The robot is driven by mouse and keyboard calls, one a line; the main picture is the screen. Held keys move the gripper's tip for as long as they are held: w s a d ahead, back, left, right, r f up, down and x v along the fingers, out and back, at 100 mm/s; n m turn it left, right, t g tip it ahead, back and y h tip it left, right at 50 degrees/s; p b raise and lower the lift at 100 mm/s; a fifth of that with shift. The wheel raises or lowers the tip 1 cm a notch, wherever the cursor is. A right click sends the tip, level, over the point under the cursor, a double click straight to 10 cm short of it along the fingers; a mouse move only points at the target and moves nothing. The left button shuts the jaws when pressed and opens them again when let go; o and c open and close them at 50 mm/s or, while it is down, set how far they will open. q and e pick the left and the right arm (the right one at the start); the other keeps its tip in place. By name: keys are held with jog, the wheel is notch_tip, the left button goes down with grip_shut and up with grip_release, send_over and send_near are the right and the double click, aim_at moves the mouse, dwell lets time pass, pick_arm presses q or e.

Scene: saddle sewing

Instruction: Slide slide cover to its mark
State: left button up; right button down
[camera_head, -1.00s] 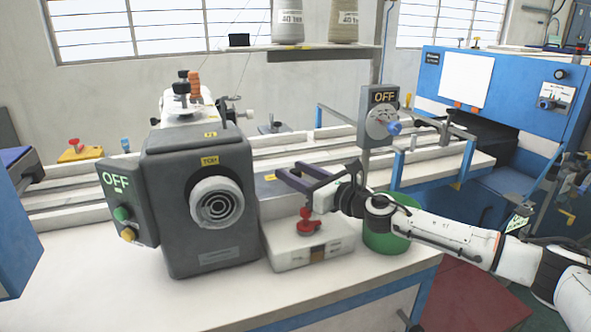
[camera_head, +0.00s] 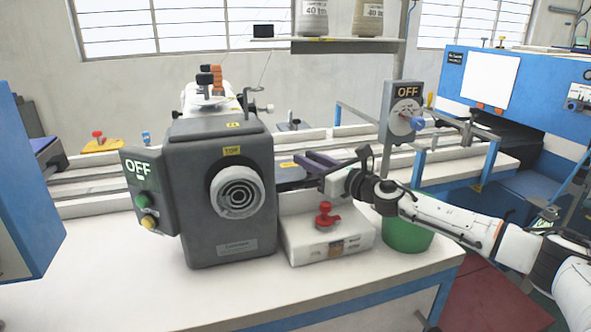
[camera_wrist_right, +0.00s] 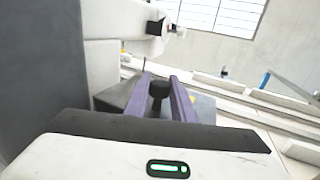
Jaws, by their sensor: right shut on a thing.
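The slide cover appears to be a flat dark grey plate (camera_head: 290,180) on the sewing machine's bed, just right of the machine head. My right gripper (camera_head: 310,158) reaches over it from the right. In the right wrist view, its two purple fingers (camera_wrist_right: 160,88) are shut on a dark knob (camera_wrist_right: 158,90) that stands on the plate. The machine head and the fingers hide part of the plate. A small yellow label (camera_head: 288,165) shows beside the fingers; I cannot tell whether it is the mark. My left gripper is not in view.
The grey sewing machine head (camera_head: 222,190) stands close left of the gripper. An OFF switch box (camera_head: 406,112) stands behind the wrist.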

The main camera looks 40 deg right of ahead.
jog(key=shift+s, duration=0.15)
jog(key=c, duration=1.5)
grip_release()
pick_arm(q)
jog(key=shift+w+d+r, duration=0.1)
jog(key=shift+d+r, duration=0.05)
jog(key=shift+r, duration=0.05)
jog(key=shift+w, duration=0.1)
pick_arm(e)
jog(key=shift+s+f, duration=0.1)
